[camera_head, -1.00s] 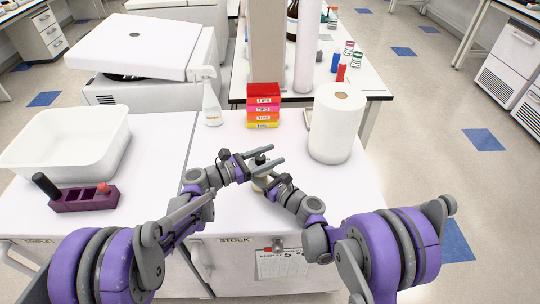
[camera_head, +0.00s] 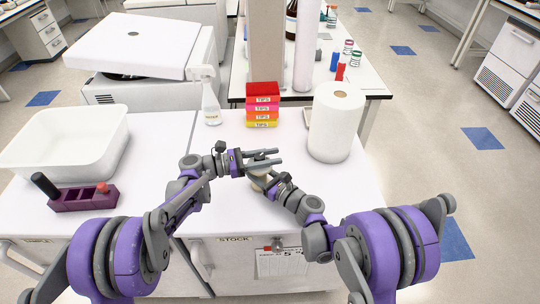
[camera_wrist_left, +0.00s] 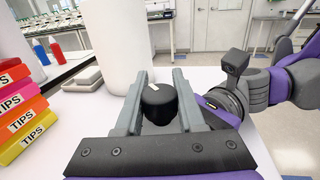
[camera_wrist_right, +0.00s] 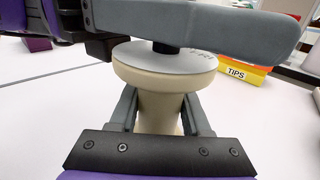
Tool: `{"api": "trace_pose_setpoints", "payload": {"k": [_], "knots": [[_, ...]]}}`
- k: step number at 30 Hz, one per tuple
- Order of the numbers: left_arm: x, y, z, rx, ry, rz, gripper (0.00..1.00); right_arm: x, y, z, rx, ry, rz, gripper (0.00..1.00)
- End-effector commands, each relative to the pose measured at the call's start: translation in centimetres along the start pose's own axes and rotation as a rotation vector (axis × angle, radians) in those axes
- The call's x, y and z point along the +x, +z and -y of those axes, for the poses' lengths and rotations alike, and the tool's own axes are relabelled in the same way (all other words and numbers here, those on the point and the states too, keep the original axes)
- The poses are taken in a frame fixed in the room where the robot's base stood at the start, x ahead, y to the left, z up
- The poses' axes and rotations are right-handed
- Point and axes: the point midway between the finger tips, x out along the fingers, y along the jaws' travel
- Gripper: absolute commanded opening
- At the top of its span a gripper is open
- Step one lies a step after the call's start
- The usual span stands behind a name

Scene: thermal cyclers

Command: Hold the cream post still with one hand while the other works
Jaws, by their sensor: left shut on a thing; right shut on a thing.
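The cream post (camera_wrist_right: 158,108) stands on the white bench, with a pale round plate (camera_wrist_right: 150,58) bearing small dark marks on top. A black knob (camera_wrist_left: 158,104) with a white mark sits above the plate; in the right wrist view it is mostly hidden behind a left finger. My left gripper (camera_head: 278,156) reaches in from the left, level above the plate, its fingers shut on the knob's two sides. My right gripper (camera_head: 267,181) is lower, at the near right, its fingers shut around the post's body. In the head view the grippers cover most of the post.
Behind stand a tips box stack (camera_head: 263,105), a spray bottle (camera_head: 211,103) and a paper roll (camera_head: 337,122). A white tub (camera_head: 66,148) and a purple rack (camera_head: 85,198) are at left.

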Motion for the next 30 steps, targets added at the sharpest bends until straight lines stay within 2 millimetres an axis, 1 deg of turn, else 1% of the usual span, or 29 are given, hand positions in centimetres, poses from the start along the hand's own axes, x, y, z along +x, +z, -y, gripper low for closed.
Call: {"api": "trace_pose_setpoints", "payload": {"k": [6,7,12,20,23,26,30], "knots": [[0.0,0.0,0.0,0.0,-0.001,-0.001,0.0,0.0,0.0,0.0,0.0,0.001,0.0,0.0],[0.0,0.0,0.0,0.0,0.0,-0.001,0.4,0.0,0.0,0.0,0.0,0.001,0.0,0.0],[0.0,0.0,0.0,0.0,0.0,0.0,0.69,0.0,0.0,0.0,0.0,0.001,0.0,0.0],[0.0,0.0,0.0,0.0,0.001,0.0,0.69,0.0,0.0,0.0,0.0,0.001,0.0,0.0],[-0.5,0.0,0.0,0.0,0.001,0.0,0.69,0.0,0.0,0.0,0.0,0.0,0.0,0.0],[-1.7,0.0,-0.1,0.0,0.004,-0.001,0.69,0.0,0.0,0.0,0.0,0.0,0.0,0.0],[-4.6,0.0,-0.1,0.0,0.005,-0.001,0.69,0.0,0.0,0.0,0.0,0.0,0.0,0.0]]}}
